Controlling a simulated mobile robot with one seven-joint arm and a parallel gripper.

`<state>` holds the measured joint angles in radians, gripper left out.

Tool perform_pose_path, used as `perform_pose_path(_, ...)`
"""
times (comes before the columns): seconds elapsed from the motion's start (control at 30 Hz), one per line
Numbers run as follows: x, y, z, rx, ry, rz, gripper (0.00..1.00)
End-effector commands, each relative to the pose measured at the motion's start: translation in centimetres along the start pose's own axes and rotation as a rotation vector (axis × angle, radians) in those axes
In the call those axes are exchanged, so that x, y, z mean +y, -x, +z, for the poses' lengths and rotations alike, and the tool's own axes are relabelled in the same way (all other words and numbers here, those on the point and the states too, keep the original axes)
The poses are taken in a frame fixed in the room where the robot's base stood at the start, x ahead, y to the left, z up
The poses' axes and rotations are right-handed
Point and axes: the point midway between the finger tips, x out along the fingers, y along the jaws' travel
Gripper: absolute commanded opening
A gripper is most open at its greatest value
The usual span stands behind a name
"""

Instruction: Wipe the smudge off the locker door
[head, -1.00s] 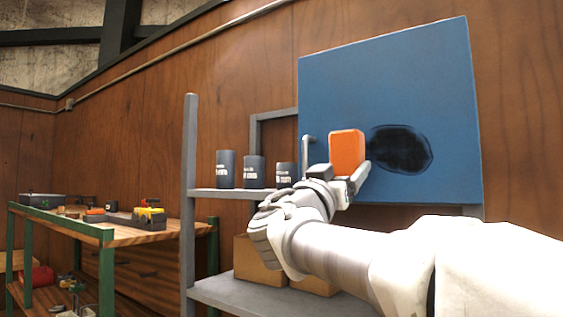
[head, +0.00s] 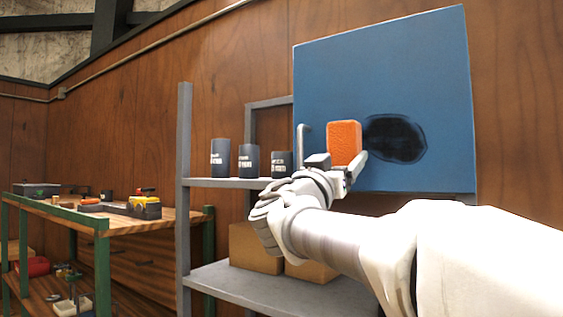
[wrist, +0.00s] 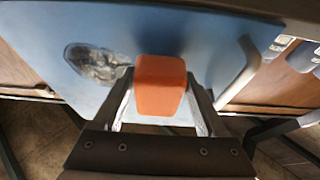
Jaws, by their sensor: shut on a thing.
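The blue locker door (head: 380,75) fills the right of the head view, with a dark oval smudge (head: 400,139) on its lower middle. In the wrist view the smudge (wrist: 92,63) is a smeared dark patch on the door (wrist: 165,28), left of my gripper. My gripper (head: 345,163) is shut on an orange block-shaped sponge (head: 343,143). The sponge (wrist: 160,86) sits between both fingers in the wrist view. In the head view it overlaps the door just left of the smudge. I cannot tell whether it touches the door.
The door's handle (head: 303,140) is at its left edge. A grey shelf (head: 230,183) to the left carries dark labelled cans (head: 248,161), with cardboard boxes (head: 254,249) below. A wooden workbench (head: 80,219) with tools stands further left.

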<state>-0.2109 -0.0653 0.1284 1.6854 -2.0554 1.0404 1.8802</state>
Motion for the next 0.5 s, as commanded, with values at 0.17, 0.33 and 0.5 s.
perform_pose_path(0.17,0.01,-0.35,0.16,0.0,-0.001,0.0,0.3)
perform_pose_path(0.33,0.02,-0.66,0.28,0.001,-0.001,0.001,0.3)
perform_pose_path(0.5,0.04,-0.97,0.41,0.001,0.0,0.001,0.3)
